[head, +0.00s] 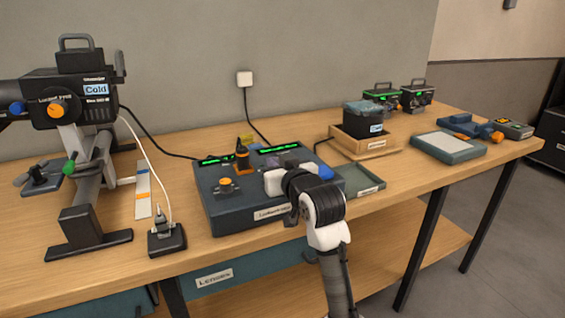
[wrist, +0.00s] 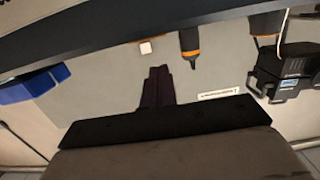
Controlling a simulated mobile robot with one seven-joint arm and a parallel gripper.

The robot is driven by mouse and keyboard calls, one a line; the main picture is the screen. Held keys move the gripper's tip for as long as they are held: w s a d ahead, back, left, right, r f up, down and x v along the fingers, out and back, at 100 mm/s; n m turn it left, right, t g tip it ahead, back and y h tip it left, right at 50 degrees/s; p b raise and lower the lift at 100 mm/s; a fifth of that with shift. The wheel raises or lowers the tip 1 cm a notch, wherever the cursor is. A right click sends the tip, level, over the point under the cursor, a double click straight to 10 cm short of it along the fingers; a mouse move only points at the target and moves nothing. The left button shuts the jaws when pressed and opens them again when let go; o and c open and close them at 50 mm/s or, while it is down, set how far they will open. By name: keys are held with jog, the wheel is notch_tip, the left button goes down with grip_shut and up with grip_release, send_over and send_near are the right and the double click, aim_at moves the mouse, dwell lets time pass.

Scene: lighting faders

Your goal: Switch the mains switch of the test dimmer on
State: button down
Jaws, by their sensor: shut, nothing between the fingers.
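A dark blue-grey console (head: 235,213) sits mid-bench in the head view, with a front label and green lit strips on top. An orange knob (head: 225,184) and an upright black-and-orange handle (head: 242,155) are on its top. I cannot make out which control is the mains switch, or whether this console is the test dimmer. My gripper (head: 289,162) is over the console's right half, its fingers mostly hidden behind my white hand. In the wrist view my gripper (wrist: 158,73) has its dark fingers together and empty. An orange-banded black handle (wrist: 189,45) shows beside them, apart.
A large lamp (head: 85,100) on a stand is at left, with a small black plug box (head: 165,240) in front. A shallow green tray (head: 362,182) is beside the console. A wooden box (head: 365,143) and a pale-topped pad (head: 448,147) are farther right.

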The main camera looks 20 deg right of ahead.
jog(key=shift+w+f, duration=0.1)
jog(key=shift+f, duration=1.15)
